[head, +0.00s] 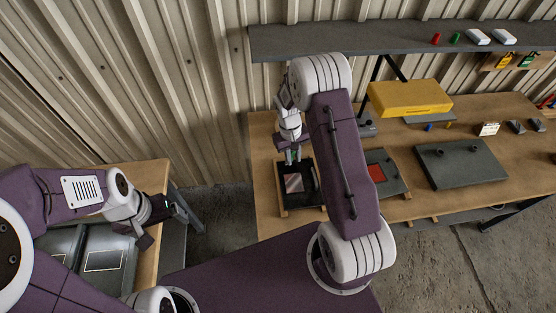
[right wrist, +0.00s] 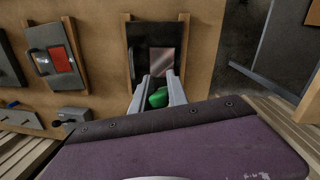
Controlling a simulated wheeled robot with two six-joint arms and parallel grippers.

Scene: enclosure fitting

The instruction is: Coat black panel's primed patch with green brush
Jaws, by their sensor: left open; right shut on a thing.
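The black panel (head: 311,197) lies between wooden strips at the left end of the long workbench. Its primed patch (head: 294,183) is a pale pinkish-grey rectangle, which also shows in the right wrist view (right wrist: 160,62). My right gripper (head: 292,157) points down over the panel's far part. It is shut on the green brush (right wrist: 158,97), whose green part shows between the fingers in the right wrist view. The brush's tip is hidden, so I cannot tell whether it touches the patch. My left gripper (head: 164,222) is open and empty by the left table.
A grey panel with a red patch (head: 376,173) lies just right of the black panel. Further right are a dark plate with knobs (head: 460,170) and a yellow box (head: 410,98). A shelf (head: 340,40) runs above the bench. Grey panels (head: 103,261) lie on the left table.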

